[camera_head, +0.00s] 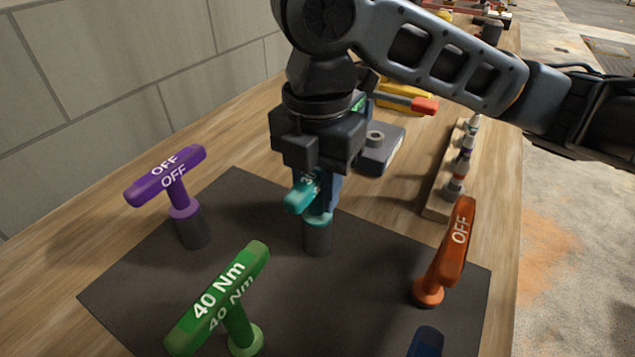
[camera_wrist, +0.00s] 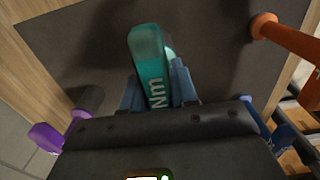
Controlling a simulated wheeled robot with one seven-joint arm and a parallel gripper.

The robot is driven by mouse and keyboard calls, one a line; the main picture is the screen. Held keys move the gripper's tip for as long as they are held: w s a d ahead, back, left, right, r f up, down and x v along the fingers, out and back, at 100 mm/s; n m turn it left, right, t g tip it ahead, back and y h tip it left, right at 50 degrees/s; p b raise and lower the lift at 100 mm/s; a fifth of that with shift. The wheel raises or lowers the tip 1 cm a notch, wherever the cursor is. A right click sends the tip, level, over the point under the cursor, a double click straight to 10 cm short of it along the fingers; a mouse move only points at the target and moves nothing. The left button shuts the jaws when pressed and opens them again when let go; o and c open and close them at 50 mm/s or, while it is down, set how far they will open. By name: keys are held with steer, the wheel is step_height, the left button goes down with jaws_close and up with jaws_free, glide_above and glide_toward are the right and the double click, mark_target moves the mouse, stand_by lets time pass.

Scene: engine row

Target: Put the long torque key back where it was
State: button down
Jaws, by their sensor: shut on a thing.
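A teal T-shaped key (camera_head: 299,197) with white lettering is in my gripper (camera_head: 320,188), over the middle of the dark mat (camera_head: 262,230). My gripper's blue fingers are shut on its crossbar. Below the bar are a teal collar and a dark cylinder (camera_head: 317,240), upright; I cannot tell whether its bottom touches the mat. In the wrist view the teal bar (camera_wrist: 150,62) shows "Nm" between the fingers; the start of its label is hidden. I cannot tell which key is the long one.
A purple key (camera_head: 165,175) marked OFF stands left, a green 40 Nm key (camera_head: 222,295) in front, an orange OFF key (camera_head: 455,245) right. A dark blue key (camera_head: 427,342) is cut off at the bottom. A wooden rack (camera_head: 437,207) with sockets stands behind right; a wall is left.

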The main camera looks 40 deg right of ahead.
steer(key=c, duration=0.9)
jaws_free()
steer(key=shift+o, duration=0.2)
step_height(320, 180, up, 12)
steer(key=shift+r+p, duration=0.15)
steer(key=shift+p, duration=0.3)
